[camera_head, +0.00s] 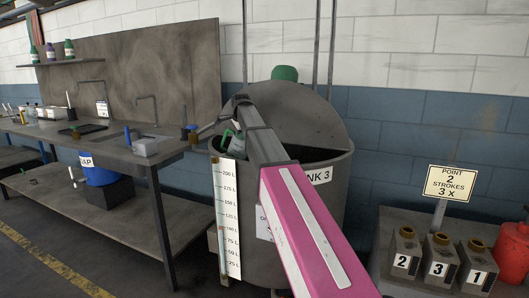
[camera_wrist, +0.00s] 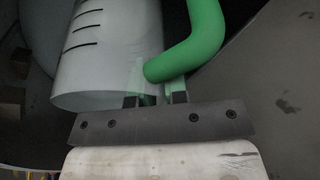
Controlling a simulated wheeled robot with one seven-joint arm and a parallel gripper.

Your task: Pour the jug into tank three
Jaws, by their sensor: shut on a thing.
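The jug is pale with dark graduation marks and a green handle; its body (camera_wrist: 112,55) and handle (camera_wrist: 205,35) show close up in the wrist view. My gripper (camera_wrist: 157,98) is shut on the green handle. In the head view the jug (camera_head: 228,139) shows only as a small green and pale part at the tank's left rim, mostly hidden by my arm. Tank three (camera_head: 335,205) is a grey round vessel with a raised half lid and a dark opening, labelled "NK 3" where my arm covers the rest. I cannot tell the jug's tilt or whether liquid is leaving it.
A level scale (camera_head: 228,215) stands on the tank's front left. A workbench (camera_head: 120,150) with a sink, tools and a blue drum (camera_head: 98,172) beneath is at left. At right, numbered canisters (camera_head: 438,260), a red container (camera_head: 512,250) and a "2 strokes" sign (camera_head: 450,183) stand on a low surface.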

